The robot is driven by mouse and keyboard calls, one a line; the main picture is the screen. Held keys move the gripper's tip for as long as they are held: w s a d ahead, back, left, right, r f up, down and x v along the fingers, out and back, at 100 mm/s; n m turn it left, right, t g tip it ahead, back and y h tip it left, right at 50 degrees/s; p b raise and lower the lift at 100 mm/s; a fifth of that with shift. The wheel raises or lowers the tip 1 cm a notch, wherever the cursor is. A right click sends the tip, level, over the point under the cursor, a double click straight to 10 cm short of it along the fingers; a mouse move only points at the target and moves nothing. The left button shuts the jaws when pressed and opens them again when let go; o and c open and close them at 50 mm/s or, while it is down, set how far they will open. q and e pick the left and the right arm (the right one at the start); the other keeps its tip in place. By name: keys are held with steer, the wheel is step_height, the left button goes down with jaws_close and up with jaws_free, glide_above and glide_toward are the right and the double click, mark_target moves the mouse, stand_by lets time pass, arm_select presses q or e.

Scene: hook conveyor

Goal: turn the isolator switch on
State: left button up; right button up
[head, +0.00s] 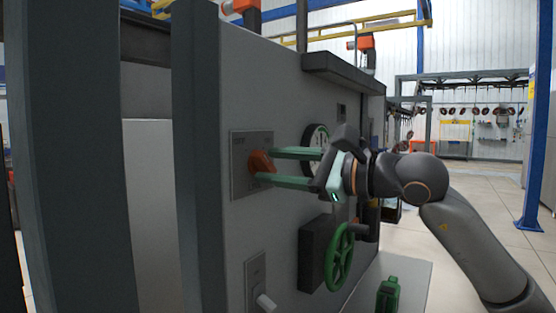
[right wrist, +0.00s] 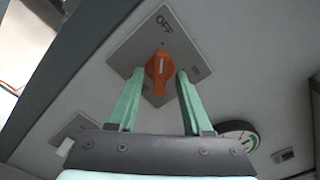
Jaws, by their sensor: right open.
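The isolator switch is an orange rotary knob (head: 261,162) on a square grey plate (head: 241,181) on the upright panel. In the right wrist view the knob (right wrist: 157,82) has a white line along its length. This line points roughly up toward the word OFF on the plate (right wrist: 150,38); a smaller label sits to its right. My right gripper (head: 268,166) is open, with its pale green fingers reaching to either side of the knob. In the right wrist view the fingertips (right wrist: 160,73) flank the knob, with a small gap showing on each side. My left gripper is out of view.
Right of the switch, a round gauge (head: 315,139) is partly behind my gripper. Below are a green handwheel (head: 340,258) and a small lever (head: 265,301). A dark post (head: 196,150) stands left of the panel. Open floor lies to the right.

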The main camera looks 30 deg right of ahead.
jaws_close()
stand_by(0.3)
stand_by(0.3)
